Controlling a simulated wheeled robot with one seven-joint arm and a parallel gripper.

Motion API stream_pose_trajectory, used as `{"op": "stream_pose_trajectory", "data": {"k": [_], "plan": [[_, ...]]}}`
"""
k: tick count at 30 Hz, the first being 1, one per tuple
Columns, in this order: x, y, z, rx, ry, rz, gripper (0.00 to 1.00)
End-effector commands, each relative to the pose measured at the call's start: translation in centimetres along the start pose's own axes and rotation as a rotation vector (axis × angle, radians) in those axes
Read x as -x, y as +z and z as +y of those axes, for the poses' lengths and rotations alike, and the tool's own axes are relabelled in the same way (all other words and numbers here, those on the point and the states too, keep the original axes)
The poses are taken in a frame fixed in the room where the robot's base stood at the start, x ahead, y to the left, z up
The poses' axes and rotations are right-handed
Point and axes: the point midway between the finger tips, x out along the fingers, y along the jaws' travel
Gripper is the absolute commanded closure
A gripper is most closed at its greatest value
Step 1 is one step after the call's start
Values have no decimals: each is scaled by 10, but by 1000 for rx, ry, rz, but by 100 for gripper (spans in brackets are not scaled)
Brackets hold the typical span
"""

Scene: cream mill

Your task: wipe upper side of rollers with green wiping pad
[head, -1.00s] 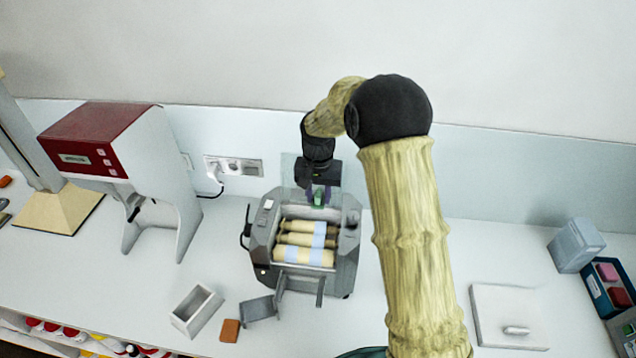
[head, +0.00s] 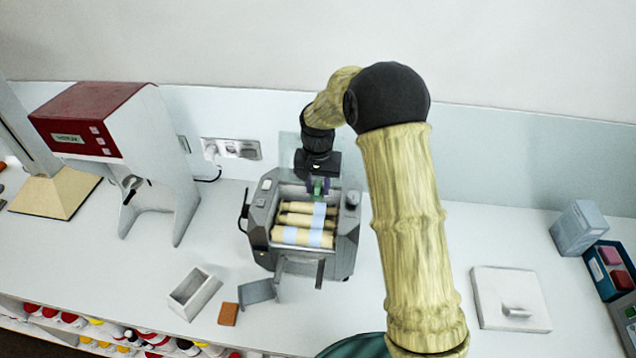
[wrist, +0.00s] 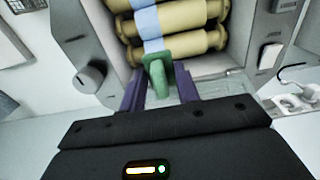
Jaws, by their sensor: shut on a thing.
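The grey roller mill (head: 345,243) stands on the counter with several cream rollers (head: 290,236) lying side by side in its open top. A pale blue band (head: 318,222) runs across the rollers, and it also shows in the wrist view (wrist: 147,22). My gripper (head: 318,187) is over the back of the mill. In the wrist view my gripper (wrist: 160,88) has its purple fingers shut on the green wiping pad (wrist: 157,67). The pad is at the end roller nearest the gripper, over the blue band; I cannot tell whether it touches.
A red and white machine (head: 160,150) stands at the left. A white box (head: 195,293) and an orange block (head: 228,314) lie in front of the mill. A white board (head: 510,300) and blue tray (head: 592,268) are at the right. A wall with sockets (head: 232,149) is behind.

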Motion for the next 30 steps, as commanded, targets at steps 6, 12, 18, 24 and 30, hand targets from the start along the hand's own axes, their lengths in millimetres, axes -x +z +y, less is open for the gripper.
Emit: {"op": "stream_pose_trajectory", "data": {"k": [6,12,18,24,30], "plan": [[-26,0,1,-1,1,-2,86],[-39,3,1,1,1,0,86],[-38,24,1,1,1,-1,86],[-38,43,1,0,1,-1,86],[-38,62,1,1,1,0,86]]}}
